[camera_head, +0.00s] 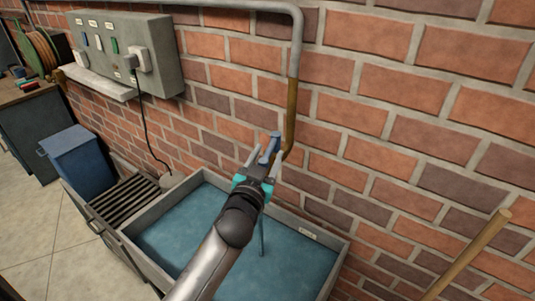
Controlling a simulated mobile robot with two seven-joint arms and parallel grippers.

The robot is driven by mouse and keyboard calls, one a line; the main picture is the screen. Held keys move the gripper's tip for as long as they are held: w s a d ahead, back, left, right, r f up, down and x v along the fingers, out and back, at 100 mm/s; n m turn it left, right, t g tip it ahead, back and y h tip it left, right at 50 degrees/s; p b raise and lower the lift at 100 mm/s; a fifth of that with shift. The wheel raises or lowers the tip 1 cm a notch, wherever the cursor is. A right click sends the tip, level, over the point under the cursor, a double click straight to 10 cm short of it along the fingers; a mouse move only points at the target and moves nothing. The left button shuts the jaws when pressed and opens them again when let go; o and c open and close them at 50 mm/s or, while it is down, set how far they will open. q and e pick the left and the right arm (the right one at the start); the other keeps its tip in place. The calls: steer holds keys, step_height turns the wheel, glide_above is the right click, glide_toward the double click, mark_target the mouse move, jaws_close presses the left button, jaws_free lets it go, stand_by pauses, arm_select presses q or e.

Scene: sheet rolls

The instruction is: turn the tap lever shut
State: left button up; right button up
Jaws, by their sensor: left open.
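The tap lever (272,143) is a small blue handle at the lower end of the brown section of the wall pipe (291,115), above the sink basin. My left gripper (266,157) is open, with one pale finger on each side of the blue lever in this view. I cannot tell whether the fingers touch it. A thin dark line, possibly a stream of water, shows below the gripper, over the basin. My gripper hides the tap's spout and body. My right gripper is not in view.
The grey-rimmed basin (349,243) holds blue water. A slatted rack (124,199) and a blue bin (75,160) stand to its left. A grey electrical box (165,60) with a hanging cord is on the brick wall. A wooden pole (467,256) leans at the right.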

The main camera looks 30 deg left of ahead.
arm_select(q)
steer(key=shift+w, duration=0.15)
jaws_close()
stand_by(0.4)
stand_by(1.0)
